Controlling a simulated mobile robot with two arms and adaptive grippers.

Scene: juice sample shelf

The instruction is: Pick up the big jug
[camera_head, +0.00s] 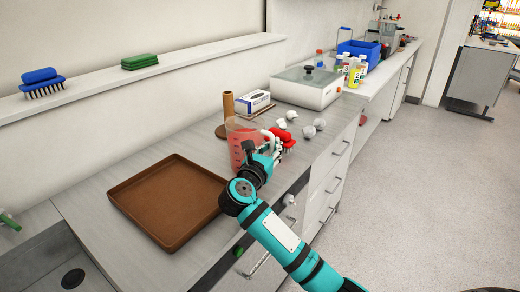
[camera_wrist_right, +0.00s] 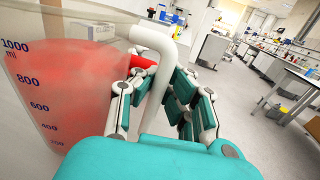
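The big jug (camera_head: 243,135) is a clear measuring jug with red liquid, upright on the bench. In the right wrist view the jug (camera_wrist_right: 60,90) fills the left side, with blue marks up to 1000 ml. Its white handle (camera_wrist_right: 155,45) runs down between the fingers of my right gripper (camera_wrist_right: 160,85). The fingers stand apart on either side of the handle, and I see no clear grip on it. In the head view my right gripper (camera_head: 268,146) is at the jug's right side. My left gripper is not in view.
A brown tray (camera_head: 135,215) lies to the left of the jug. A brown paper-roll stand (camera_head: 228,106), a small box (camera_head: 252,102) and a white balance (camera_head: 305,88) stand behind. A red object (camera_head: 287,137) and white pieces lie to the right, near the bench edge.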

